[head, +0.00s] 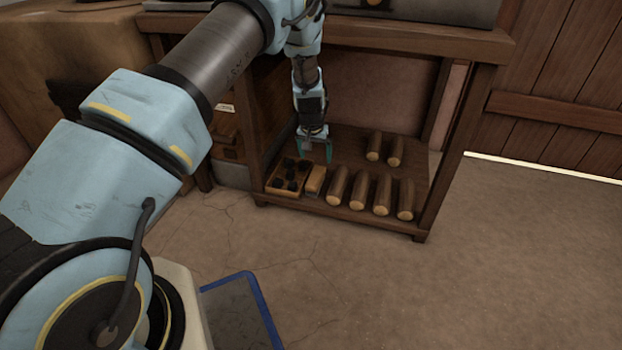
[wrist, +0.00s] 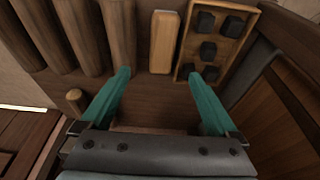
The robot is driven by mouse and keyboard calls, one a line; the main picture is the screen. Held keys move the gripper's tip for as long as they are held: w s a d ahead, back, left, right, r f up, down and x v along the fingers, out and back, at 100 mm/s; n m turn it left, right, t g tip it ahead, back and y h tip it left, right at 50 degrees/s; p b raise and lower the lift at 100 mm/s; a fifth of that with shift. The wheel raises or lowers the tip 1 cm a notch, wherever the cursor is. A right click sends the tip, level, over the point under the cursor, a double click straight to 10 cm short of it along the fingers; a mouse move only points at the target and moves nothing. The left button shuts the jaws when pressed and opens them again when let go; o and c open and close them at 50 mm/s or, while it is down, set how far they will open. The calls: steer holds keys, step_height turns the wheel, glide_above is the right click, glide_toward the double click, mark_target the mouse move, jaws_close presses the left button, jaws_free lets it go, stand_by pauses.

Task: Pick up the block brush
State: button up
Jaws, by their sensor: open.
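The block brush (head: 315,180) looks like a small, pale wooden block on the low shelf, between a box of dark knobs and a row of logs. In the wrist view the block brush (wrist: 164,42) lies lengthwise, its near end level with the gap between my fingertips. My gripper (head: 315,150) points down above the shelf, behind the brush in the head view. In the wrist view its two teal fingers (wrist: 168,73) are spread wide with nothing between them. The brush's underside is hidden.
The box (head: 272,190) of dark pieces sits close left of the brush in the head view. Several round logs (head: 360,190) lie close on its right, with two more (head: 374,146) behind. Shelf posts (head: 432,208) and the bench top (head: 420,38) frame the space.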

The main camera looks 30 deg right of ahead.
steer(key=b, duration=0.2)
glide_above(316, 175)
steer(key=s, duration=0.1)
steer(key=f, duration=0.5)
steer(key=shift+s+a+f, duration=0.15)
steer(key=shift+a, duration=0.2)
steer(key=b+x, duration=0.2)
steer(key=x, duration=0.1)
steer(key=b+x, duration=0.1)
steer(key=x, duration=0.1)
steer(key=shift+s+a+f+b, duration=0.15)
steer(key=shift+a+b, duration=0.15)
jaws_close()
step_height(316, 175, up, 10)
steer(key=p, duration=0.5)
